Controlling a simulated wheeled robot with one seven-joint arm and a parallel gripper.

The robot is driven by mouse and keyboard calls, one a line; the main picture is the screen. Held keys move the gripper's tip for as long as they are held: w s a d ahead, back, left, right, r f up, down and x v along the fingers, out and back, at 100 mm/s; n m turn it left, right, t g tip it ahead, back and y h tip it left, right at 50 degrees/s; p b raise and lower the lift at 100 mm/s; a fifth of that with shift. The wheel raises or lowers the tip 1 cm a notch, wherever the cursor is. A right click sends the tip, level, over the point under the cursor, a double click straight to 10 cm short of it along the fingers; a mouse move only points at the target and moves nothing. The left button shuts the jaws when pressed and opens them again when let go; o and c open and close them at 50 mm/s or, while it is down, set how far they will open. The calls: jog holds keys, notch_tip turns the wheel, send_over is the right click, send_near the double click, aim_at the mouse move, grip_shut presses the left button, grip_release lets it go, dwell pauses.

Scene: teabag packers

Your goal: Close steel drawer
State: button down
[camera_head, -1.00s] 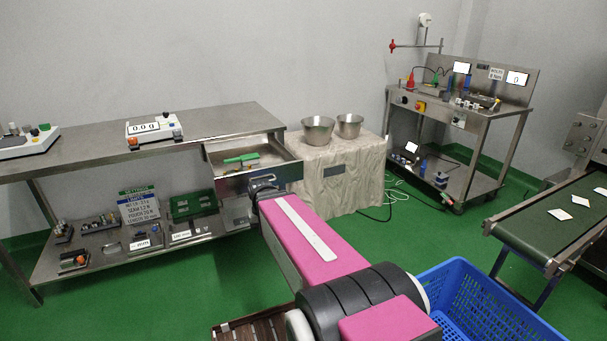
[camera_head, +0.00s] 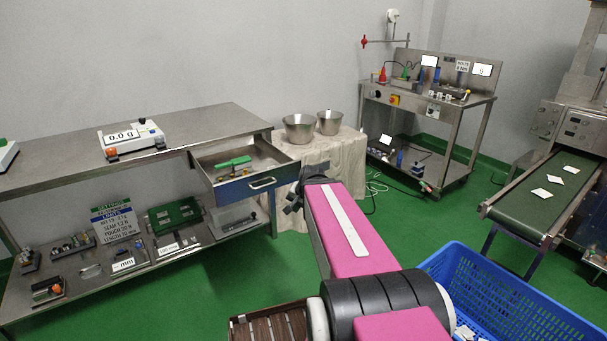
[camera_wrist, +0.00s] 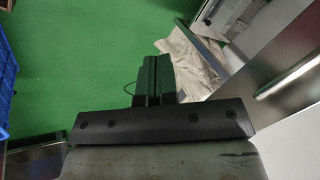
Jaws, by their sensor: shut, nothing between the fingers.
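The steel drawer (camera_head: 228,187) is open and sticks out from under the right end of the steel table in the head view. Its front panel carries a bar handle (camera_head: 262,183). A green-handled tool (camera_head: 233,163) and small yellowish items lie inside. My gripper (camera_head: 297,196) is just right of the drawer front, apart from the handle as far as I can tell. In the wrist view my gripper (camera_wrist: 153,80) has its dark fingers together and empty, over green floor. A steel surface with a bar (camera_wrist: 288,78) fills the right of that view.
The steel table (camera_head: 90,150) holds a scale (camera_head: 130,139). A cloth-covered stand (camera_head: 335,160) with two metal bowls is behind my gripper. A blue crate (camera_head: 500,300) stands at lower right, near a conveyor (camera_head: 555,195). Green floor is clear between them.

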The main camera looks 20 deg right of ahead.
jog(key=w+d+r+m+t, duration=0.5)
jog(key=d+r+m, duration=0.2)
jog(key=d+r, duration=0.3)
jog(key=w+a+f, duration=0.1)
jog(key=w, duration=0.2)
jog(key=w+a+f, duration=0.1)
jog(key=w+f, duration=0.1)
jog(key=w, duration=0.1)
jog(key=w+a+f, duration=0.1)
jog(key=w+f, duration=0.1)
jog(key=w, duration=0.1)
jog(key=shift+w+a+f, duration=0.25)
jog(key=shift+w+a, duration=0.45)
jog(key=shift+w, duration=0.4)
send_near(260, 151)
jog(key=w, duration=0.2)
jog(key=w+a+f, duration=0.1)
jog(key=w, duration=0.1)
jog(key=w+a+f, duration=0.1)
jog(key=w, duration=0.1)
jog(key=shift+w, duration=0.35)
jog(key=shift+w, duration=0.15)
